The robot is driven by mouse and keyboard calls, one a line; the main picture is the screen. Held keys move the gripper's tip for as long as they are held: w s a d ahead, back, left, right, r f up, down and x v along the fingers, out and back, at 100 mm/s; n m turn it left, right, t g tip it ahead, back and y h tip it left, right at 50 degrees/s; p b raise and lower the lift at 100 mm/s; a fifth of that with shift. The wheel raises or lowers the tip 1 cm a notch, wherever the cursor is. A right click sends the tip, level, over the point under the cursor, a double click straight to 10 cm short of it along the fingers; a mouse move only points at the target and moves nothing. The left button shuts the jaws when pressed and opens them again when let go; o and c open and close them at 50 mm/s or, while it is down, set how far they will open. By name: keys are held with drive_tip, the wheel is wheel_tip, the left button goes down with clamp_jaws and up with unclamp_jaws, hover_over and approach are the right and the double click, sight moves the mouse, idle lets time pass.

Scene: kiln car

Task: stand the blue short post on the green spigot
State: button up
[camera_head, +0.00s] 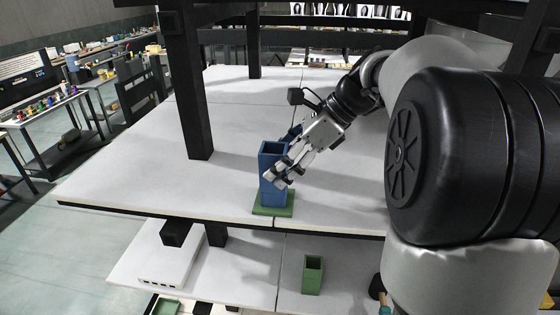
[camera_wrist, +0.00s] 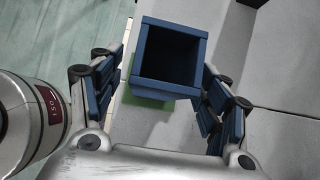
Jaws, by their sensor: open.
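The blue short post (camera_head: 268,187) is a hollow square tube standing upright on the green spigot's flat base (camera_head: 287,207) near the front edge of the white deck. Its open top (camera_wrist: 168,58) faces the wrist camera, with some green base (camera_wrist: 146,96) showing beside it. Any peg of the spigot is hidden by the post. My gripper (camera_head: 282,174) is open, its fingers on either side of the post. In the wrist view a gap shows between the left finger and the post; the right finger is close, and I cannot tell whether it touches.
A black upright (camera_head: 188,90) rises from the deck left of the post, and another (camera_head: 253,45) stands farther back. A green hollow post (camera_head: 313,276) stands on the lower white shelf (camera_head: 240,272). The deck behind the post is mostly clear.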

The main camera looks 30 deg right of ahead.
drive_tip(key=p+v, duration=0.1)
drive_tip(key=v, duration=0.5)
drive_tip(key=shift+d+r, duration=0.25)
drive_tip(key=shift+r, duration=0.05)
idle(0.8)
drive_tip(key=shift+s+r, duration=0.15)
drive_tip(key=shift+s, duration=0.05)
drive_tip(key=v, duration=1.2)
